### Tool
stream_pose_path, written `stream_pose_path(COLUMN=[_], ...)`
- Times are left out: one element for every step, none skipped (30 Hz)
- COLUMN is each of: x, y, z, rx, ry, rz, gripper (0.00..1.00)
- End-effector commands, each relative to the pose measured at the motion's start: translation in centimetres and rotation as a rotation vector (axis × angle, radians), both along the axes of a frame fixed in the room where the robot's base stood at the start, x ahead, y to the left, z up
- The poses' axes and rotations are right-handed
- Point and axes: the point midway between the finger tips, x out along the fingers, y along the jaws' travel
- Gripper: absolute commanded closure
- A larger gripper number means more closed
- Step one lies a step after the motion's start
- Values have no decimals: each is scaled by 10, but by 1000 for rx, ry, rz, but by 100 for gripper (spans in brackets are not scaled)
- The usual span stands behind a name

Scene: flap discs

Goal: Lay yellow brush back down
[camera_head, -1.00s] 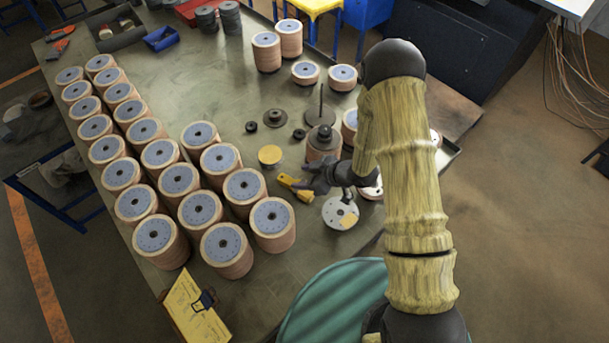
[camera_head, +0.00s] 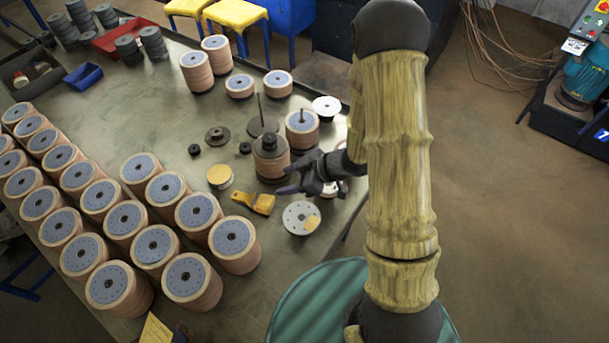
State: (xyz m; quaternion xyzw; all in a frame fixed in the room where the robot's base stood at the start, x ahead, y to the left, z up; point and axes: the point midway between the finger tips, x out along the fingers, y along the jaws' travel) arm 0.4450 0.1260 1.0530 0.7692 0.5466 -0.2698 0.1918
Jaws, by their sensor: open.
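The yellow brush (camera_head: 254,202) lies on the grey-green table (camera_head: 205,258), between a yellow-topped round tin (camera_head: 220,176) and a white disc with a tan patch (camera_head: 301,217). My gripper (camera_head: 283,181) is dark grey with purplish fingertips. It is open and empty, just right of and above the brush, and appears apart from it. It is close to a stack of discs on a spindle (camera_head: 270,160). My arm covers the table's right edge and part of what stands there.
Tall stacks of tan flap discs with grey tops (camera_head: 155,245) fill the table's left and front. More stacks (camera_head: 196,72) stand at the back. Dark flanges (camera_head: 217,136) lie in the middle. A blue bin (camera_head: 84,77) is at the far left.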

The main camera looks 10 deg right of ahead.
Motion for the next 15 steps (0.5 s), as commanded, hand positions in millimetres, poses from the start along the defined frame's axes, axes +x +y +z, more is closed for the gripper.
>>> stream_pose_path(x=[-1, -3, -5, -6, -8, -9, -10, -11, -12, -12, -13, -13, -13, -13, -13], y=[-9, -13, -19, -22, -26, -29, -32, -34, -36, -37, -38, -39, -39, -39, -39], z=[7, 10, 15, 18, 21, 25, 27, 29, 30, 31, 32, 33, 33, 33, 33], rx=[-1, -1, -1, -1, 0, 0, 0, 0, 0, 0, 0, 0, 0, 0, 0], ry=[-5, -5, -4, -5, -3, -3, -4, -3, -2, -1, -1, -1, -1, -1, 0], rz=[-5, -3, -4, -3, -2, -2, -1, -2, -1, -1, -1, -1, -1, -1, 0], gripper=[46, 46, 46, 46, 46, 46, 46, 46, 46, 46, 46, 46, 46, 46, 46])
